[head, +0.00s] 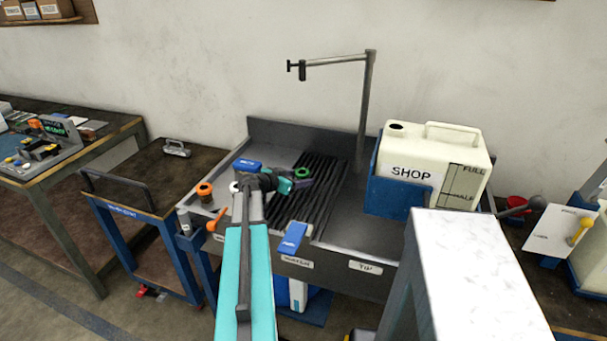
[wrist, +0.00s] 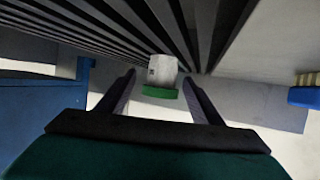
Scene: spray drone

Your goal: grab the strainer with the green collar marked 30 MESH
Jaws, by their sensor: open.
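A strainer with a green collar (wrist: 160,93) and a white body shows in the wrist view, between my open fingertips. Its body carries a small dark mark too small to read. It appears apart from both fingers, with a gap on each side. In the head view, a green ring (head: 303,172) shows just beyond my gripper (head: 290,184), over the dark slatted rack. My gripper is open and empty.
The slatted rack (head: 328,185) lies in the grey sink bench. An orange-collared piece (head: 204,188) and a blue box (head: 248,165) are to the left. A blue brush (head: 293,236) is at the front.

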